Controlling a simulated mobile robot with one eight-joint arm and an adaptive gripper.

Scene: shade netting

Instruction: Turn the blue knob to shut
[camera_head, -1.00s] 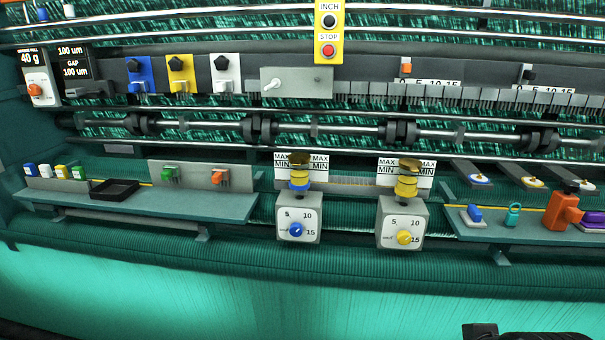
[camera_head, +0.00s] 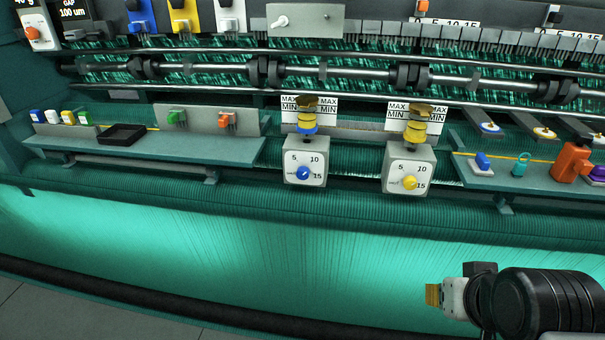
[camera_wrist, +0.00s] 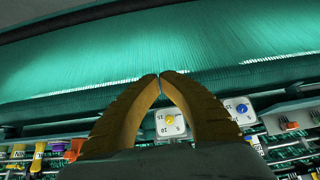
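The blue knob (camera_head: 303,173) sits on the white dial face of a grey box in the middle of the machine. The dial is marked 5, 10 and 15, with a small unreadable word at its left. A light mark shows on the knob, but I cannot tell exactly where it points. The blue knob also shows in the wrist view (camera_wrist: 242,108), right of the fingertips. My gripper (camera_head: 433,295) is at the lower right in the head view, well apart from the knob. In the wrist view its yellow-brown fingers (camera_wrist: 160,76) meet at the tips with nothing between them.
A similar box with a yellow knob (camera_head: 409,183) stands just right of the blue one. Shelves flank the boxes: the left holds a black tray (camera_head: 121,134), the right an orange object (camera_head: 571,162). The green netting (camera_head: 270,240) below is clear.

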